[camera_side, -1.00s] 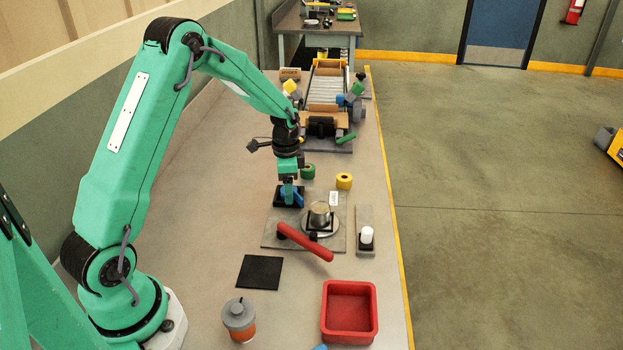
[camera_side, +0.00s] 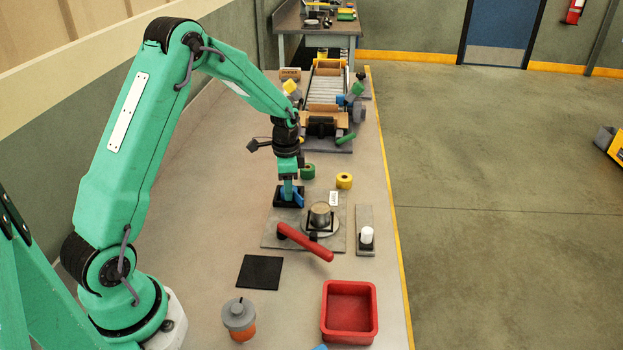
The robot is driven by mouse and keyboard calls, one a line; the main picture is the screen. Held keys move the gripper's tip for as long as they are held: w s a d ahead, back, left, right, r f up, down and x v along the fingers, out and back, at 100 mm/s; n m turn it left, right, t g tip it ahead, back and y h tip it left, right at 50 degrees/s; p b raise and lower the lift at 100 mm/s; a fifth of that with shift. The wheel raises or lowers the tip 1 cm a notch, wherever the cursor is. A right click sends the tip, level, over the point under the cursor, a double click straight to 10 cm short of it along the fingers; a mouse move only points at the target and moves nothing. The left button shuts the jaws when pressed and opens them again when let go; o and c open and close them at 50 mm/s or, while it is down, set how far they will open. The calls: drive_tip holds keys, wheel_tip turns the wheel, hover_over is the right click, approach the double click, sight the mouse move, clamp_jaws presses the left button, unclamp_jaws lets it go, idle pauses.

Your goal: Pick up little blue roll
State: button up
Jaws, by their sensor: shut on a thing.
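The little blue roll (camera_side: 297,197) is at the black square pad (camera_side: 279,199) in the middle of the bench, mostly hidden by my gripper. My gripper (camera_side: 290,196) points straight down over the pad and is shut on the blue roll. The roll looks to be at or just above the pad; I cannot tell whether it touches. A green roll (camera_side: 308,172) and a yellow roll (camera_side: 344,181) stand just behind and to the right.
A grey plate with a round metal fixture (camera_side: 320,216) and a red lever (camera_side: 305,241) lies close in front. A red tray (camera_side: 349,337), a grey-lidded jar (camera_side: 239,318) and a black mat (camera_side: 259,272) are nearer. A roller conveyor (camera_side: 326,88) stands behind.

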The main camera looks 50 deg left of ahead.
drive_tip(key=shift+r, duration=0.1)
drive_tip(key=shift+r, duration=0.5)
drive_tip(key=r, duration=0.3)
drive_tip(key=shift+d+r, duration=0.15)
drive_tip(key=shift+d, duration=0.05)
drive_tip(key=s+d+r, duration=0.2)
drive_tip(key=d+r, duration=0.4)
drive_tip(key=d, duration=0.4)
drive_tip(key=shift+s, duration=0.25)
drive_tip(key=shift+s+d+r, duration=0.15)
drive_tip(key=shift+d+r, duration=0.1)
drive_tip(key=shift+d, duration=0.2)
